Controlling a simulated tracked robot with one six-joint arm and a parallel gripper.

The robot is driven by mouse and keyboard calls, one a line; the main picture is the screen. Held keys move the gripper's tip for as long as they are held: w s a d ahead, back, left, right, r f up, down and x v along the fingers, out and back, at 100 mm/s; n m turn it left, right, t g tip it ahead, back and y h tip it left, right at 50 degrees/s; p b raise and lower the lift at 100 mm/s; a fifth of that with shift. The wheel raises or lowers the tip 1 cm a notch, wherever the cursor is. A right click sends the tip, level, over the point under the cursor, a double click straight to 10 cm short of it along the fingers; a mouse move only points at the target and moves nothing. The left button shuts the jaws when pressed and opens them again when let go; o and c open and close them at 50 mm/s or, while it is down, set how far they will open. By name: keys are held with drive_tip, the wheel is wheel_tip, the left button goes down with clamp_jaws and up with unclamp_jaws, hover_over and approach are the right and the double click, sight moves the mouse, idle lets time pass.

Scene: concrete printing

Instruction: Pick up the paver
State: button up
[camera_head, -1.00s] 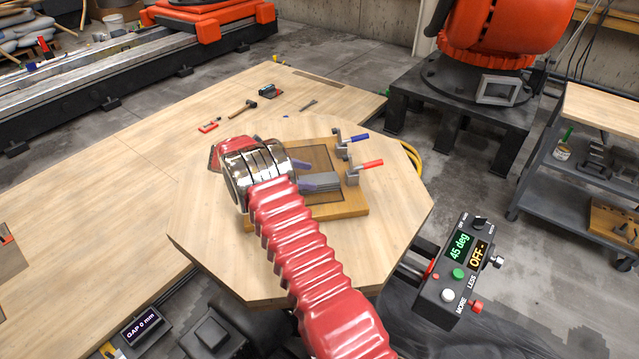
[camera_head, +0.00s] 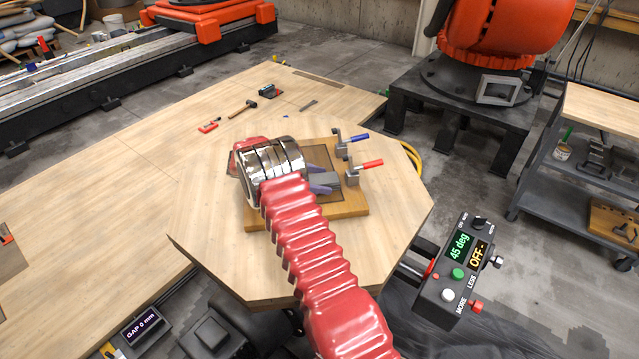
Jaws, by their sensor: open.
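The paver (camera_head: 327,179), a small grey block, lies on a wooden fixture board (camera_head: 347,210) with a dark inset, on the octagonal table top. My gripper (camera_head: 323,181) is at the paver, with its purple fingers on the far and near sides of the block. The jaws are open; I cannot tell whether either finger touches the paver. My wrist and red-sleeved arm hide the paver's left part and much of the board.
A blue-handled clamp (camera_head: 350,140) and a red-handled clamp (camera_head: 362,172) stand at the board's right side, close to my gripper. A control box (camera_head: 457,270) reads 45 deg and OFF. A hammer (camera_head: 243,107) and small tools lie on the bench behind.

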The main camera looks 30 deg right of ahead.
sight(319, 179)
idle(0.4)
drive_tip(key=shift+r, duration=0.1)
drive_tip(key=c, duration=1.6)
wheel_tip(319, 179, up, 18)
idle(0.5)
